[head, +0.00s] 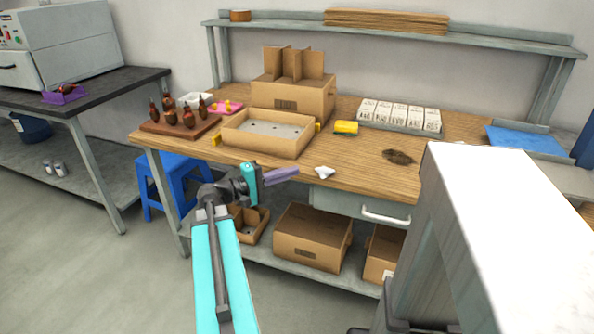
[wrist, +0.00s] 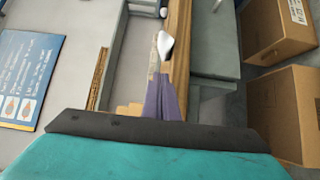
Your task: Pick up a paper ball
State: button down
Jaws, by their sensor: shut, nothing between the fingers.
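A small white crumpled paper ball (head: 323,171) lies near the front edge of the wooden workbench (head: 365,176) in the head view. In the wrist view the paper ball (wrist: 166,45) shows just beyond the fingertips. My gripper (head: 297,171), with purple fingers, is at the bench's front edge, to the left of the ball and apart from it in the head view. Its fingers (wrist: 160,78) are together and empty. The wrist view does not clearly show the gap between fingertips and ball.
A shallow cardboard tray (head: 265,150) stands behind my gripper. A yellow item (head: 346,128), a row of small white boxes (head: 400,127) and a dark brown clump (head: 399,157) are on the bench. The drawer (head: 360,205) and cardboard boxes (head: 312,238) are below. Bare wood surrounds the ball.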

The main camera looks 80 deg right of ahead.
jog(key=shift+v, duration=1.75)
jog(key=c, duration=2.5)
grip_release()
